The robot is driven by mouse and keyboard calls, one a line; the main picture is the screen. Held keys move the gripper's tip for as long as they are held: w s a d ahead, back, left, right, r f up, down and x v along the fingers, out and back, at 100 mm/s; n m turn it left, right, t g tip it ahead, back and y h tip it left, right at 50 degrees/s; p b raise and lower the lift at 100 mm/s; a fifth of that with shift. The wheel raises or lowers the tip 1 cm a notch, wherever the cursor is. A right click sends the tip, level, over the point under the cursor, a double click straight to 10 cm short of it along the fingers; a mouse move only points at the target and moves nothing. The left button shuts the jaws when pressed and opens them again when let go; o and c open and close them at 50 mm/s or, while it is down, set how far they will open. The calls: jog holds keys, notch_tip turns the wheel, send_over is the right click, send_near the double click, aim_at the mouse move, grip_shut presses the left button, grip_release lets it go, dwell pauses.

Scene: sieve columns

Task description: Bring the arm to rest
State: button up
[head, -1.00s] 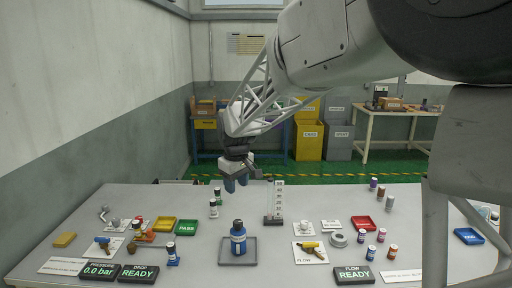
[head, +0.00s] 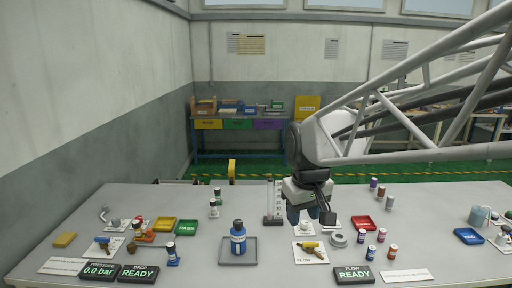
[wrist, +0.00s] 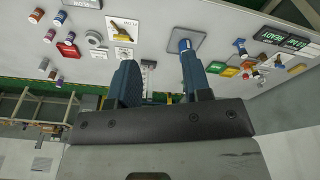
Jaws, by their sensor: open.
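My gripper (head: 309,215) hangs above the back middle of the table in the head view, fingers pointing down. Its two blue fingers stand apart with nothing between them; they also show in the wrist view (wrist: 158,75). The grey table (head: 205,272) carries all the small items. A blue bottle (head: 238,238) stands upright on a grey tray (head: 223,261) in front of my gripper and to its left, apart from it. The bottle also shows in the wrist view (wrist: 184,46).
A clear measuring column (head: 269,200) stands just left of my gripper. Readout boxes (head: 138,274) line the front edge.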

jog(key=s+d+f+m, duration=0.2)
jog(key=s+d, duration=0.2)
jog(key=s, duration=0.5)
jog(key=s+d+f+m, duration=0.2)
jog(key=s+d+f, duration=0.1)
jog(key=s, duration=0.7)
jog(key=shift+s+d+f+m+t, duration=0.15)
jog(key=shift+d+m+t, duration=0.15)
jog(key=shift+d, duration=0.15)
